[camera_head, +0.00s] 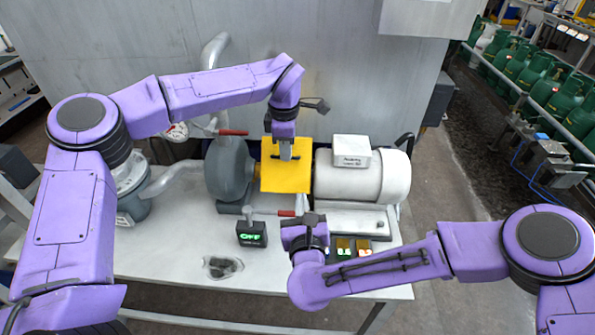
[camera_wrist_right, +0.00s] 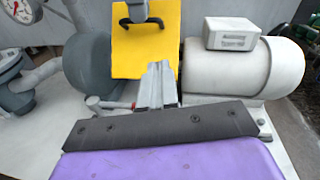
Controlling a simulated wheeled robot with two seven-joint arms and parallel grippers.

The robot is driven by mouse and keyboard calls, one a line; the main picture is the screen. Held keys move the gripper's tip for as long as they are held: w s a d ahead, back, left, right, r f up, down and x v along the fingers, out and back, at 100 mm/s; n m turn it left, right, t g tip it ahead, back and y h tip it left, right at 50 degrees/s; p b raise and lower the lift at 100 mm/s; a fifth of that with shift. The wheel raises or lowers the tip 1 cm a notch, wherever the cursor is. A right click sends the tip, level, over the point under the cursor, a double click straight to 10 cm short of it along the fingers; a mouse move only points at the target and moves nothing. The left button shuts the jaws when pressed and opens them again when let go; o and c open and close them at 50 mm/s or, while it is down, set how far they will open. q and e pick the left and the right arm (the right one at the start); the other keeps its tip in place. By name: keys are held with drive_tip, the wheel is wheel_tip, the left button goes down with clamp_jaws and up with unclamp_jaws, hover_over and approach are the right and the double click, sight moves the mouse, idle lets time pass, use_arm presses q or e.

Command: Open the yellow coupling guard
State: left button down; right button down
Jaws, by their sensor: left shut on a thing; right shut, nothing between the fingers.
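The yellow coupling guard (camera_head: 287,178) is a flat yellow panel with a dark handle, between the grey pump and the white motor. It looks tilted up in the right wrist view (camera_wrist_right: 147,60), with its broad face and the dark handle showing. My left gripper (camera_head: 286,154) comes down from above and is shut on the guard's handle. Its tip also shows at the handle in the right wrist view (camera_wrist_right: 138,15). My right gripper (camera_head: 302,219) is shut and empty, in front of the guard and below it in the picture. Its closed fingers show in the right wrist view (camera_wrist_right: 158,80).
The grey pump (camera_head: 229,167) is left of the guard and the white motor (camera_head: 345,180) right of it. A box reading OFF (camera_head: 252,233) and a small dish (camera_head: 222,267) are on the white table (camera_head: 180,245). Red-handled valves are close by. The table's left front is clear.

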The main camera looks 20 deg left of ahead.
sight(297, 157)
use_arm(q)
drive_tip(key=shift+w+a, duration=0.2)
use_arm(e)
drive_tip(key=x, duration=0.5)
drive_tip(key=shift+w+a+f, duration=0.1)
drive_tip(key=shift+w+a, duration=0.05)
drive_tip(key=shift+w, duration=0.2)
drive_tip(key=w+r, duration=0.1)
drive_tip(key=w+a+r, duration=0.1)
drive_tip(key=shift+w+a+r, duration=0.1)
drive_tip(key=shift+a+r, duration=0.1)
drive_tip(key=shift+r, duration=0.15)
use_arm(q)
drive_tip(key=c, duration=1.4)
unclamp_jaws()
drive_tip(key=shift+c, duration=0.2)
drive_tip(key=shift+o, duration=1.2)
drive_tip(key=shift+w+f, duration=0.3)
drive_tip(key=shift+w, duration=0.1)
use_arm(e)
drive_tip(key=shift+w+a+r, duration=0.2)
drive_tip(key=shift+w+r, duration=0.25)
drive_tip(key=shift+w, duration=0.2)
